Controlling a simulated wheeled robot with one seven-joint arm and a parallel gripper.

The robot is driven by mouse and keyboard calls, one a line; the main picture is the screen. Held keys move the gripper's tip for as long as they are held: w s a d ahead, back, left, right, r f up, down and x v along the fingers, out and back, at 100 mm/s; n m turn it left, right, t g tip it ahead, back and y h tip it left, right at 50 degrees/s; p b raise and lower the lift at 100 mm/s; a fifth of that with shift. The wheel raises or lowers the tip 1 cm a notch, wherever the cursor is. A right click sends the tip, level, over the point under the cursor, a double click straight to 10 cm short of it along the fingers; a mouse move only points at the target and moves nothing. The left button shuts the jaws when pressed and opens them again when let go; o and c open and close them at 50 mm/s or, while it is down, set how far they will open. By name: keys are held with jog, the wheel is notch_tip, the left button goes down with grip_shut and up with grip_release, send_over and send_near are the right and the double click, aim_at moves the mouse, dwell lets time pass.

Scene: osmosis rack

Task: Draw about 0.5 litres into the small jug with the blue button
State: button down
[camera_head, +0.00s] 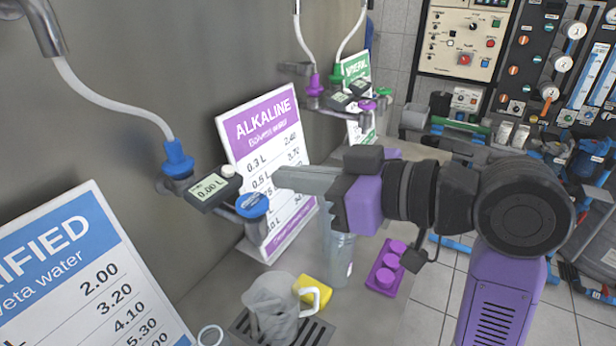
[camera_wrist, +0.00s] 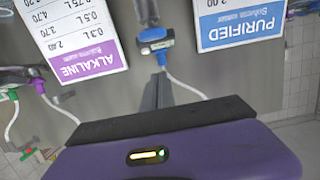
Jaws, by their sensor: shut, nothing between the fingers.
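The blue button (camera_head: 252,205) sits on a small wall bracket right of a black meter (camera_head: 210,187) reading 0.00 L. A blue nozzle (camera_head: 177,160) with a white hose is left of the meter. My gripper (camera_head: 278,179) is shut and empty, its fingertips just right of and slightly above the button in the head view; I cannot tell whether they touch. In the upside-down wrist view, the fingertips (camera_wrist: 160,76) point toward the blue-and-black meter unit (camera_wrist: 156,42). A clear jug with a handle (camera_head: 270,302) stands upright below on the drain grate (camera_head: 312,335); it looks empty.
A purple ALKALINE sign (camera_head: 262,135) stands behind the fingers, a blue PURIFIED sign (camera_head: 75,270) at left. A yellow block (camera_head: 314,291), a clear cylinder (camera_head: 339,262) and purple caps (camera_head: 388,272) are near the jug. Purple and green taps (camera_head: 340,100) are farther back.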

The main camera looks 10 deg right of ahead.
aim_at(264, 198)
jog(key=shift+w+a+f+p, duration=0.25)
jog(key=shift+w+a+f, duration=0.4)
jog(key=shift+f, duration=0.25)
jog(key=shift+w+a+f+p, duration=0.2)
jog(key=shift+w+a+f, duration=0.45)
jog(key=shift+f, duration=0.2)
jog(key=shift+w+a+f+p, duration=0.25)
jog(key=shift+w+a+f, duration=0.4)
jog(key=shift+f, duration=0.25)
jog(key=shift+f, duration=0.1)
